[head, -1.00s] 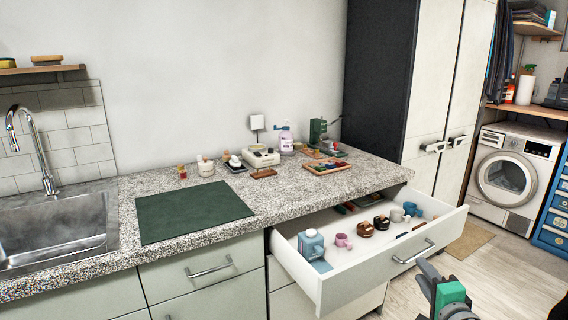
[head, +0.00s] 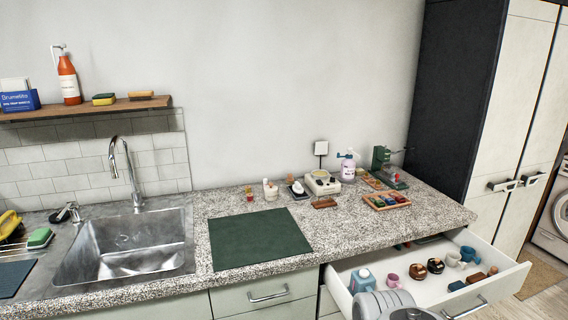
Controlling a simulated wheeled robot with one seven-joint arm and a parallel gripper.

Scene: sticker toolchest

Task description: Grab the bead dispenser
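I cannot tell for certain which item is the bead dispenser. A white bottle with a purple label and a pump-like top (head: 347,168) stands on the counter at the back. A blue jug-like container (head: 362,282) stands in the left part of the open drawer (head: 510,279). A green device with a side handle (head: 383,160) stands further right on the counter. Only a grey rounded part of my arm shows at the bottom, in front of the drawer. My gripper is not in view.
The drawer also holds a pink mug (head: 391,280), brown round items (head: 418,271) and blue cups (head: 468,254). A green mat (head: 258,238) lies beside the sink (head: 125,248). A tray of small coloured pieces (head: 386,201) sits near the counter's right end. A tall cabinet (head: 500,110) stands right.

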